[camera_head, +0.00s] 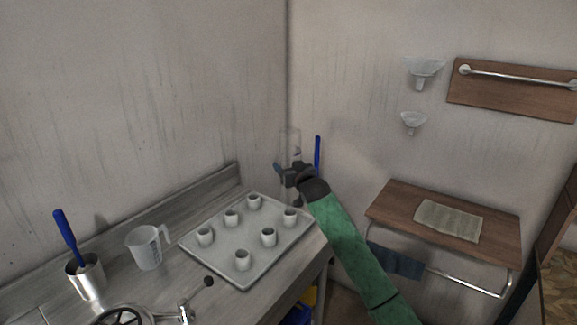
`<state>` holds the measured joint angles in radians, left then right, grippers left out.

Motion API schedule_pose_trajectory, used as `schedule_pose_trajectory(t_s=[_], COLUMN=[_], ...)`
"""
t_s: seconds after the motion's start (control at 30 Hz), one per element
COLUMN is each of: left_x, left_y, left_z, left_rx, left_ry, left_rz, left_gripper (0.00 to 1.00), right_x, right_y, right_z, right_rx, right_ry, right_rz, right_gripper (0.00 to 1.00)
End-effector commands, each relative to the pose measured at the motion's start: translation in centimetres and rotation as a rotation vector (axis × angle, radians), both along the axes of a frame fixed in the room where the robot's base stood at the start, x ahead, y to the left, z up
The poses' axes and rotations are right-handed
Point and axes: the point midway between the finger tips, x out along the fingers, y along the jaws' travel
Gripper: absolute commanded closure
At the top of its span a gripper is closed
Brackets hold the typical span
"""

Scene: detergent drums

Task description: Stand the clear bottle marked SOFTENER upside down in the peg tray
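A clear bottle (290,143) is held up near the wall corner, roughly vertical, beyond the far right corner of the peg tray. I cannot read a label or tell which end is its neck. My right gripper (291,174), on the green arm, is closed around the bottle's middle and hides that part. The grey peg tray (225,264) lies on the counter with several short pale pegs standing in it, and no bottle is on them. My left gripper is out of view.
A measuring jug (146,248) and a steel cup (86,278) with a blue-handled tool stand left of the tray. A blue handle (317,151) shows behind my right gripper. Funnels (425,72) hang on the wall above a wooden shelf (399,206) at right. A tap (184,312) is in front.

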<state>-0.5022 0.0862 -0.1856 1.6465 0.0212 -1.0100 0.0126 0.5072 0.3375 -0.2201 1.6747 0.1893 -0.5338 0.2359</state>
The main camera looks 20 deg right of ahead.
Motion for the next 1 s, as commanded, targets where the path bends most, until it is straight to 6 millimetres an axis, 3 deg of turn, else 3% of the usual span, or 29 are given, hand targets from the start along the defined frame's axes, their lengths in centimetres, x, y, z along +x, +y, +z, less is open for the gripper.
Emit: schedule_pose_trajectory(t_s=[1.0], left_x=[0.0], left_y=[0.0], left_z=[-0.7], left_rx=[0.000], left_ry=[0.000], left_rz=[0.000], left_gripper=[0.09], right_x=[0.0], right_y=[0.0], right_z=[-2.1], right_rx=[0.000], right_ry=[0.001], right_rz=[0.000], right_gripper=[0.60])
